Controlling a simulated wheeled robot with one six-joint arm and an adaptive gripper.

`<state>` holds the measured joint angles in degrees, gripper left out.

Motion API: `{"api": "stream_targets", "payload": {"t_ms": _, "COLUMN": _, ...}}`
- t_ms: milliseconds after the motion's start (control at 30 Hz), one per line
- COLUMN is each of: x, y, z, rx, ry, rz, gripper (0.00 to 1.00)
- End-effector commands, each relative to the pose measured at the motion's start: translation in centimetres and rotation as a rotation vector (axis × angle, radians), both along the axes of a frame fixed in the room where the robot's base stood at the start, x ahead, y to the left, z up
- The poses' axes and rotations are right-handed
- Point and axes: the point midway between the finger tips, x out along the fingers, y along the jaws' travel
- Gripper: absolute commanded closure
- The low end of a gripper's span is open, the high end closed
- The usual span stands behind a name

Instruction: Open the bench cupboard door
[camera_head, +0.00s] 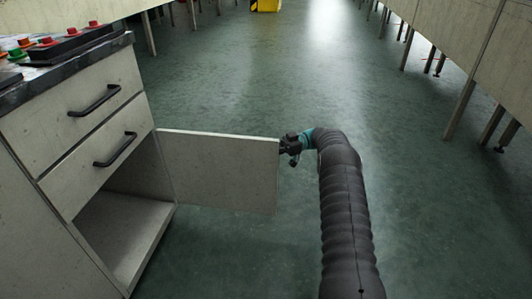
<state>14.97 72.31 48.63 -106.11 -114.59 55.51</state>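The bench cupboard (112,232) stands at the left with its lower compartment exposed. Its pale door (222,172) is swung wide open, sticking out to the right from the cupboard's far side. The inside floor of the compartment shows and looks bare; its deeper part is partly hidden by the frame. My gripper (287,147) is at the upper free edge of the door, at the far end of my dark sleeved arm. It appears to touch or nearly touch that edge. Its fingers are small and dark, and whether they are closed on the door cannot be made out.
Two closed drawers with black handles (95,101) sit above the compartment. The dark benchtop (75,66) carries a box with red and green buttons. More benches on legs (462,40) line the right side. The green floor (270,75) between is clear, with something yellow (266,5) far off.

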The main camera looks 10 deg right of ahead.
Motion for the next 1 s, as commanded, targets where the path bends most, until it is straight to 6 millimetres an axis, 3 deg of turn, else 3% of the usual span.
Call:
{"api": "stream_targets", "payload": {"t_ms": 500, "x": 0.11, "y": 0.21, "z": 0.05, "rx": -0.001, "ry": -0.001, "rz": 0.011, "gripper": 1.0}}
{"api": "stream_targets", "payload": {"t_ms": 533, "x": 0.12, "y": 0.22, "z": 0.05, "rx": -0.001, "ry": -0.001, "rz": 0.011, "gripper": 0.82}}
{"api": "stream_targets", "payload": {"t_ms": 600, "x": 0.12, "y": 0.11, "z": 0.05, "rx": -0.001, "ry": -0.001, "rz": 0.009, "gripper": 0.64}}
{"api": "stream_targets", "payload": {"t_ms": 1000, "x": 0.07, "y": -0.58, "z": 0.03, "rx": 0.0, "ry": 0.0, "rz": -0.001, "gripper": 0.64}}
